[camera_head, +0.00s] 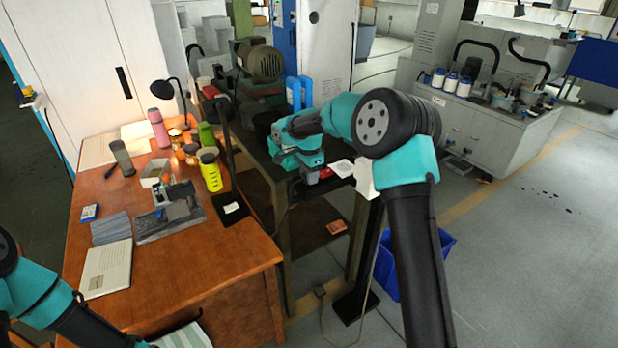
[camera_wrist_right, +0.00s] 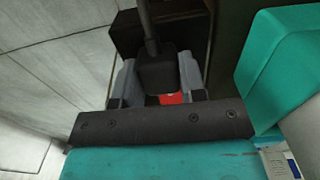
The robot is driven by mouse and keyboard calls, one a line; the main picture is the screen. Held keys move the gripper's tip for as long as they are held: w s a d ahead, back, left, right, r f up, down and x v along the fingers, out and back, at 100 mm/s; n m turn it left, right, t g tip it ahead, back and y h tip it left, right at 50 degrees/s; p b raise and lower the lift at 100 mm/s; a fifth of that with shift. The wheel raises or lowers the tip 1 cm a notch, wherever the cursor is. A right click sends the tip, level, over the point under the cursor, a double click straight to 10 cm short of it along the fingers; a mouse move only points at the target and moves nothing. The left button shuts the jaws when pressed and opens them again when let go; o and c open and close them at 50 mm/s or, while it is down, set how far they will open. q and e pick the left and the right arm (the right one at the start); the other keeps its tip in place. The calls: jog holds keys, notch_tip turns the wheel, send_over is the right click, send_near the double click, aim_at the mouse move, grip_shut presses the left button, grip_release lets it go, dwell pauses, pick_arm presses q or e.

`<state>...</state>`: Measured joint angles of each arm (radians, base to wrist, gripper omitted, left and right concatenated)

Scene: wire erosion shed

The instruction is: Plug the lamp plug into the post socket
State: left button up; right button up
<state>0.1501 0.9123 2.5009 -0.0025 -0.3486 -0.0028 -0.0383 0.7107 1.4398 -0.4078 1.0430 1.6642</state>
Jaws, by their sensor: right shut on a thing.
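My right gripper (camera_head: 316,176) is by the edge of the dark workbench, in front of a white box (camera_head: 364,180) on a dark post, which may be the post socket. In the right wrist view the right gripper (camera_wrist_right: 157,80) is shut on a black block with a cord rising from it, which looks like the lamp plug (camera_wrist_right: 156,75). The plug sits between the two grey fingers. The socket's opening is not visible. A black desk lamp (camera_head: 164,88) stands on the wooden desk. My left arm shows at the lower left; its gripper is out of view.
The wooden desk (camera_head: 205,281) holds bottles, a notebook and a small vise. A blue bin (camera_head: 388,272) is on the floor behind my right arm. A thin cable hangs beside the post (camera_head: 368,246). Open floor lies at the right.

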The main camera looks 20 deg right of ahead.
jog(key=shift+r, duration=1.7)
jog(key=shift+s+a+r, duration=0.1)
jog(key=shift+s+r, duration=0.05)
jog(key=shift+s, duration=0.1)
jog(key=s+a, duration=0.3)
jog(key=s, duration=0.4)
jog(key=s+a+r, duration=0.1)
jog(key=s+a, duration=0.2)
jog(key=s, duration=0.4)
jog(key=shift+r, duration=0.15)
jog(key=shift+s, duration=0.1)
